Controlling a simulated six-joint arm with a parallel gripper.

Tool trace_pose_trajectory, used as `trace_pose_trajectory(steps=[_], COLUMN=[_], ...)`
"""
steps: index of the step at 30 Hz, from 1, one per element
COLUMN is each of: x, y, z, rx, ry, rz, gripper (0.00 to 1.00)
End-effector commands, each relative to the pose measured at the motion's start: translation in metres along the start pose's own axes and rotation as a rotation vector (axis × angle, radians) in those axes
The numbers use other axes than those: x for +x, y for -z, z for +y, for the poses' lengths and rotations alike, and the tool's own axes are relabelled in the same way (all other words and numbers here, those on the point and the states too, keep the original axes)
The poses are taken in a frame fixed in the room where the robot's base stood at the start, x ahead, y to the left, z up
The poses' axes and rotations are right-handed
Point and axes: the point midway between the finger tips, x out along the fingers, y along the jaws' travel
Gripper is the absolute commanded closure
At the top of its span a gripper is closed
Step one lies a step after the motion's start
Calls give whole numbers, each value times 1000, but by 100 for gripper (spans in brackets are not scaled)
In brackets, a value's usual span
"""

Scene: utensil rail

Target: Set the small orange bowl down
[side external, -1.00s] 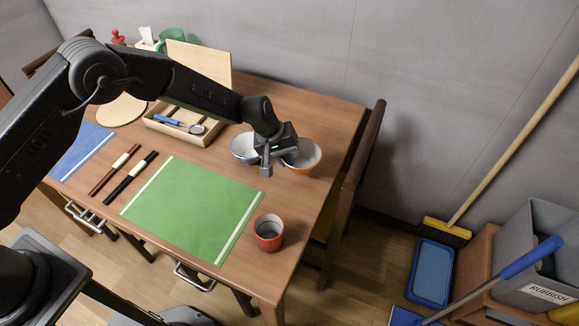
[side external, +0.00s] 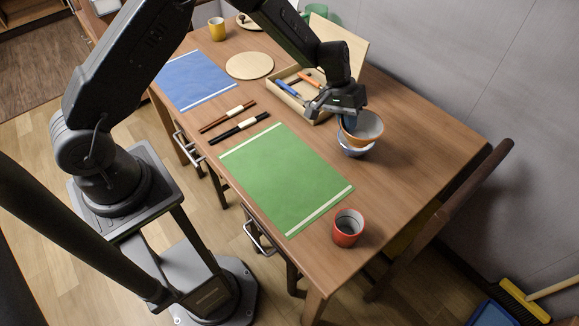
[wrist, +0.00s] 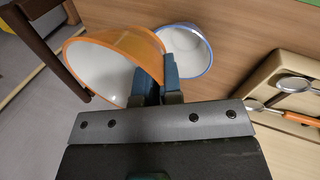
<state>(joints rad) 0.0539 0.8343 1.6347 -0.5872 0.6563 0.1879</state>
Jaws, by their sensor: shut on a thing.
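The small orange bowl (side external: 371,128) is white inside. My gripper (side external: 348,120) is shut on its rim and holds it up, tilted in the wrist view. A white bowl with a blue rim (side external: 356,150) stands on the table, and the orange bowl overlaps it from above in the side view. In the wrist view the orange bowl (wrist: 100,58) is left of my gripper's fingers (wrist: 160,82), and the blue-rimmed bowl (wrist: 186,50) is behind and to the right. I cannot tell whether the two bowls touch.
A wooden tray (side external: 318,118) with utensils lies left of the bowls, with an upright board (side external: 340,45) behind. A green mat (side external: 285,175) and red cup (side external: 347,230) are in front. A chair (side external: 465,185) stands at the right edge. Table right of the bowls is clear.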

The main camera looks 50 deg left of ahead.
Motion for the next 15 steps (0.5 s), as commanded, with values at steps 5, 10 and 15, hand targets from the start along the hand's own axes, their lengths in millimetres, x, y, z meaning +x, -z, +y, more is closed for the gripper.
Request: trace_pose_trajectory(steps=[5, 10, 15], x=[-13, -27, -40], y=[-20, -46, -68], z=[-36, -71, -99], rx=[339, 707, 1000], ry=[-3, -4, -5], rz=[-130, -269, -381], gripper=[100, 100, 100])
